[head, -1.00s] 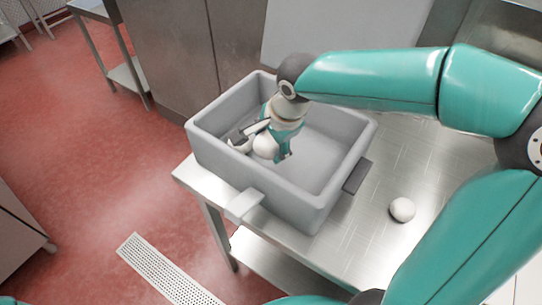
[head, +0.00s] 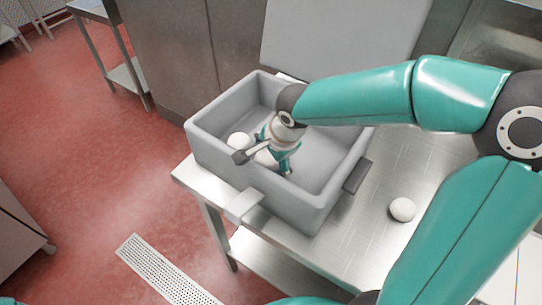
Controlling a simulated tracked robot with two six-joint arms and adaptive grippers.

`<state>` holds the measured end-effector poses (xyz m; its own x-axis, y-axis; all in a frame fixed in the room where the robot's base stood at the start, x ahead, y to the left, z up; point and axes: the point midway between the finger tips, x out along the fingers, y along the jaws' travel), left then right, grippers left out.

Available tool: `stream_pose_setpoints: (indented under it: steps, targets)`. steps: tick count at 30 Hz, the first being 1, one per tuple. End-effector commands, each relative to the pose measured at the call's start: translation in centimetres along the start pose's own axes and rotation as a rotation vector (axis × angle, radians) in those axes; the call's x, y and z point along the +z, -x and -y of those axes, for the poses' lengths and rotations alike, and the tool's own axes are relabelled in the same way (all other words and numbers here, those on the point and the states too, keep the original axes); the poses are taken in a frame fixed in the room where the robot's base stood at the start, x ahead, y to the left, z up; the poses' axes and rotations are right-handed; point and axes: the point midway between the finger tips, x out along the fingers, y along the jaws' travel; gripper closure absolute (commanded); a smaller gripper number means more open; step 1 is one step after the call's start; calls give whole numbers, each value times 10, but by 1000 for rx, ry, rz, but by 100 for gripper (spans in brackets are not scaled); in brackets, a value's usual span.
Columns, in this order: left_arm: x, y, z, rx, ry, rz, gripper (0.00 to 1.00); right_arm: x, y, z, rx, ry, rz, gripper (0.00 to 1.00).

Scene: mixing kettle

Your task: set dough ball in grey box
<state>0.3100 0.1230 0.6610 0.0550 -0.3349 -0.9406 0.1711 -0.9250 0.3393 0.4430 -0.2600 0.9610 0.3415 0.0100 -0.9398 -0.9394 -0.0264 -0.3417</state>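The grey box (head: 312,202) is an open bin at the edge of a steel table. A white dough ball (head: 239,141) lies inside it, toward its left side. My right gripper (head: 264,158) reaches down into the box, with its fingers around a second pale dough ball (head: 265,159), which is partly hidden by them. It appears shut on this ball; whether the ball touches the box floor is hidden. A third dough ball (head: 402,209) lies on the table right of the box. My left gripper is not in view.
The steel table (head: 372,235) is bare around the third ball. My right arm spans the space above the table's right part. Red floor lies left.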

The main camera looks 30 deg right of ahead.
Motion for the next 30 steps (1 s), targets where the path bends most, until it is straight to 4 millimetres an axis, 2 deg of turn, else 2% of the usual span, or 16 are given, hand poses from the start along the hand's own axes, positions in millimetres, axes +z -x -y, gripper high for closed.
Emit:
stream_pose_setpoints:
  steps: [14,20,30]
  targets:
    - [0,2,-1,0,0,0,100,0,5,1,-2,0,-1,7]
    - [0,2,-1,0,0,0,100,0,34,2,-6,-1,0,7]
    - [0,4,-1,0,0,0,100,0,100,2,-5,0,0,7]
